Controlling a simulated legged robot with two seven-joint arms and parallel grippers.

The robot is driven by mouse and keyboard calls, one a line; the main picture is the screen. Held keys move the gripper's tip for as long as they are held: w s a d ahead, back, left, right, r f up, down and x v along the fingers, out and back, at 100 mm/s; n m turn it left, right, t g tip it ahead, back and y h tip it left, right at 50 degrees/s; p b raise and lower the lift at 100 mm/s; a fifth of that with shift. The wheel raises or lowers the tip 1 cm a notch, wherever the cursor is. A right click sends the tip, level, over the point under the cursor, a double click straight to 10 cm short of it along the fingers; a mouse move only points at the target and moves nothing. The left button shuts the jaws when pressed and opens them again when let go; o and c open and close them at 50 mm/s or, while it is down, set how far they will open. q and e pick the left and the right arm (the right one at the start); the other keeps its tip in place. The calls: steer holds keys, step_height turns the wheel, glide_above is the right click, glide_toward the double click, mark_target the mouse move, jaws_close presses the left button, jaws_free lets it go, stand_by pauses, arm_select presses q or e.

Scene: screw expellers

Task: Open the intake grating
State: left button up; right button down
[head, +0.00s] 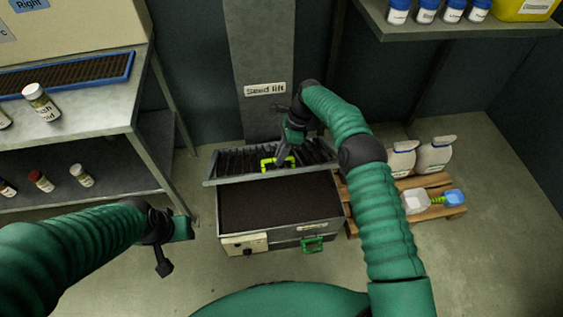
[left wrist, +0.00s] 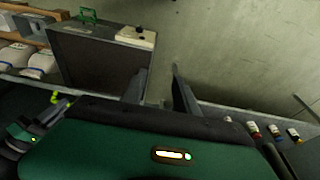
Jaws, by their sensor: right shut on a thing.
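The intake box (head: 280,205) stands on the floor below the "Seed lift" column, with a dark, bare-looking inside. Its intake grating (head: 235,163) stands raised along the back edge, with dark bars and a light rim. My right gripper (head: 279,160) is shut on the grating's yellow-green handle (head: 266,163). My left gripper (head: 176,246) hangs apart from the box, left of it, empty. In the left wrist view its two fingers (left wrist: 160,88) stand apart. The box shows there too (left wrist: 95,60), with a green handle on its front.
A metal shelf (head: 90,125) with jars and a blue-rimmed tray stands at the left. A wooden pallet (head: 440,183) with white containers and a blue scoop lies right of the box. A wall shelf (head: 470,25) holds blue-labelled jars. The floor in front is clear.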

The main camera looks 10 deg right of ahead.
arm_select(q)
steer(key=shift+f, duration=0.1)
